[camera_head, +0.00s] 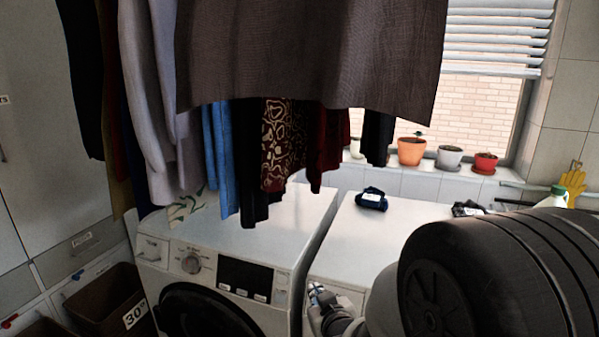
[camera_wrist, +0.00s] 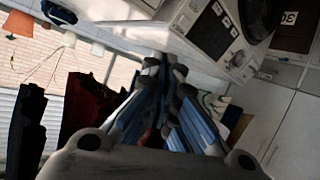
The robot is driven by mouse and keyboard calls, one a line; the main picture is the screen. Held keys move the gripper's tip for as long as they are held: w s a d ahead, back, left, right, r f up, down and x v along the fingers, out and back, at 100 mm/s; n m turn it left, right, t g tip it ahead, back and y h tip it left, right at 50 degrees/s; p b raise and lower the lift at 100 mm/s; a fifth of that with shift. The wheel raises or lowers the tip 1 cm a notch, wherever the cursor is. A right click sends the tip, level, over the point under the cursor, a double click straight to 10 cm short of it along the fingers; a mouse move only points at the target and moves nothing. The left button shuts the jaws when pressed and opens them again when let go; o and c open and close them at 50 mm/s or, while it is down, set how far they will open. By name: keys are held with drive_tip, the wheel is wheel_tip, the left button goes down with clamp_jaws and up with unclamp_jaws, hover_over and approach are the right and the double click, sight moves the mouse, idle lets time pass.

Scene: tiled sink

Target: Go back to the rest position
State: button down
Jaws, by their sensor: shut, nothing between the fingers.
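My gripper (camera_wrist: 164,70) is shut and empty; its blue-grey fingers meet in the middle of the wrist view. In the head view the small gripper end (camera_head: 317,292) shows in front of the right-hand white machine, partly hidden by my large black arm link at lower right. The left washing machine (camera_head: 240,245) stands to the left of the gripper and also shows at the top of the wrist view (camera_wrist: 190,12). The task names no object to hold.
Hanging clothes (camera_head: 310,55) fill the upper middle. A dark folded cloth (camera_head: 371,199) lies on the right machine's top (camera_head: 400,215). Flower pots (camera_head: 411,152) line the window sill. A brown basket (camera_head: 105,300) stands at lower left. A spray bottle (camera_head: 556,197) stands at right.

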drive_tip(key=s+d+r+m+g+h, duration=0.1)
drive_tip(key=s+d+r+g, duration=0.15)
drive_tip(key=s, duration=0.35)
drive_tip(key=s+d+r+m+g+h, duration=0.1)
drive_tip(key=s+d+r, duration=0.3)
drive_tip(key=s, duration=0.2)
drive_tip(key=s+d+r+m+g, duration=0.1)
drive_tip(key=s+g, duration=0.1)
drive_tip(key=s, duration=0.8)
drive_tip(key=s+d+m+g, duration=0.1)
drive_tip(key=s+d+g, duration=0.1)
drive_tip(key=s, duration=0.8)
drive_tip(key=shift+s+d+r+m+g+h, duration=0.25)
drive_tip(key=shift+s+r+m+g+h, duration=0.05)
drive_tip(key=shift+s+r+g+h, duration=0.15)
drive_tip(key=c, duration=2.3)
unclamp_jaws()
drive_tip(key=shift+w, duration=0.15)
